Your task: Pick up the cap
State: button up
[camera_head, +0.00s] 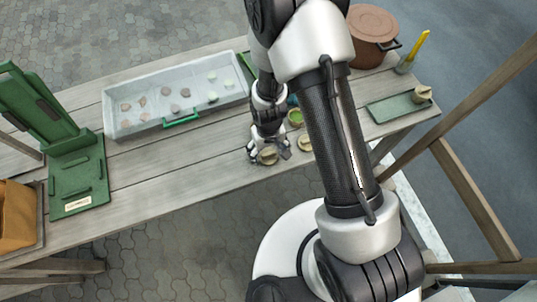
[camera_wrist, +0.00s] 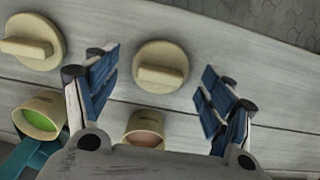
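A round cream cap (camera_wrist: 160,66) with a raised bar handle lies on the wooden table, between and a little beyond the fingertips of my gripper (camera_wrist: 158,78) in the wrist view. My gripper is open, its blue-padded fingers apart on either side of the cap, and nothing is held. In the head view my gripper (camera_head: 263,147) is low at the table's front edge, partly covering this cap (camera_head: 269,157). A second, similar cap (camera_wrist: 33,41) lies to the left in the wrist view; in the head view it is to the right (camera_head: 305,142), beside my arm.
A cream cup with green contents (camera_wrist: 40,119) and one with pinkish contents (camera_wrist: 145,138) stand near the caps. A clear tray (camera_head: 125,128) with several small pieces, a green press (camera_head: 78,178), a brown pot (camera_head: 371,30) and a green board (camera_head: 396,107) stand farther off.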

jog(key=c, duration=0.7)
jog(key=shift+r, duration=0.1)
